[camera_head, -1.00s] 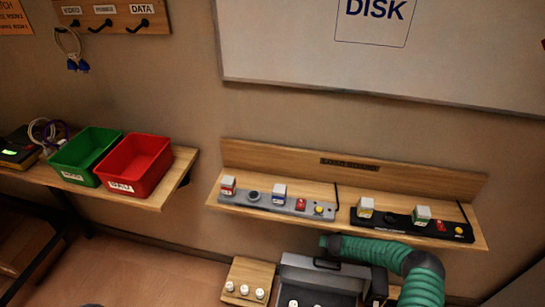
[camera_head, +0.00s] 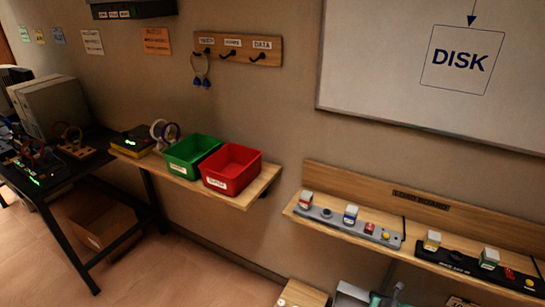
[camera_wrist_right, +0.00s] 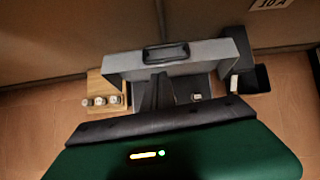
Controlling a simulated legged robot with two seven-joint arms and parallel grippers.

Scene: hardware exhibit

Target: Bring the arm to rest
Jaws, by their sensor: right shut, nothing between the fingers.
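My right gripper (camera_wrist_right: 158,88) shows in the right wrist view as dark narrow fingers, closed together with nothing between them. It points toward an open grey case (camera_wrist_right: 190,58) with a black handle, seen beyond the fingers. I cannot tell the distance between them. The green housing of my own wrist fills the bottom of that view.
A wooden shelf (camera_head: 440,212) holds switch panels. A green bin (camera_head: 192,155) and a red bin (camera_head: 231,169) stand on another shelf. A wooden block with white knobs (camera_wrist_right: 104,92) sits left of the case. A dark table (camera_head: 72,172) stands at far left.

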